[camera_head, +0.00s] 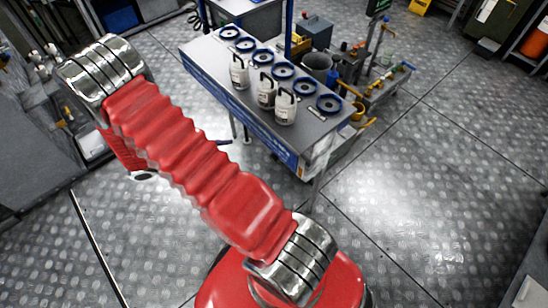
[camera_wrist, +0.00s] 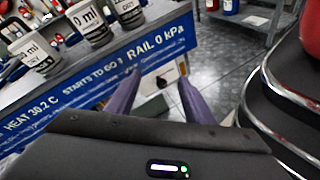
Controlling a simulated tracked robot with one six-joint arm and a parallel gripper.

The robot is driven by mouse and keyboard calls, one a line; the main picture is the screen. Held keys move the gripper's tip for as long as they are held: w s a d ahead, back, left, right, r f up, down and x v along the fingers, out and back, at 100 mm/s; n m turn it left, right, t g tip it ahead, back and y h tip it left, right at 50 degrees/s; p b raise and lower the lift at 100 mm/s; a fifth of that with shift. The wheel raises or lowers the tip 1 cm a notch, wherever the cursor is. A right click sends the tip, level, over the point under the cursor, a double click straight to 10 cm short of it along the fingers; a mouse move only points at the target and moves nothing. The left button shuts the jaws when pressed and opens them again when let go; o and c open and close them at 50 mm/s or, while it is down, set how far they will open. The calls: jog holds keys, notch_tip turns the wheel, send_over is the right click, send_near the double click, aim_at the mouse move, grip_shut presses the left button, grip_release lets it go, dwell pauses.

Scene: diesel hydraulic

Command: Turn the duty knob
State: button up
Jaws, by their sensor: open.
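My gripper (camera_wrist: 158,80) shows in the wrist view as two purple fingers, spread apart with nothing held. They are in front of the end of the blue-edged bench (camera_wrist: 95,100). A pale panel (camera_wrist: 150,86) with a small dark part shows between and beyond the fingertips. This may carry the duty knob, but it is too small and blurred to be sure. The bench's blue strip reads "RAIL 0 kPa", "STARTS TO GO" and "HEAT 30.2 C". In the head view, the bench (camera_head: 215,65) stands beyond my red arm, and the knob cannot be made out.
Several white canisters (camera_head: 285,108) and a row of blue rings (camera_head: 329,103) stand on the bench top. Pipes and valves (camera_head: 385,75) are behind it at the right. Bare metal floor (camera_head: 430,190) lies right of the bench. Grey cabinets (camera_head: 30,150) are at the left.

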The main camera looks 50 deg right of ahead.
aim_at(272, 159)
jog(key=s+d+f+n+t+h, duration=0.1)
jog(key=s+d+f+n+h, duration=0.1)
jog(key=f, duration=0.7)
jog(key=s+d+f+n+t+h, duration=0.1)
jog(key=d+f+n+h, duration=0.1)
jog(key=f, duration=0.6)
jog(key=n+h, duration=0.1)
jog(key=n, duration=0.1)
jog(key=shift+s+f+n+t+h, duration=0.3)
jog(key=shift+s+f+n+t, duration=0.05)
jog(key=shift+n+t, duration=0.05)
jog(key=shift+x, duration=6.95)
jog(key=shift+a, duration=0.1)
jog(key=c, duration=1)
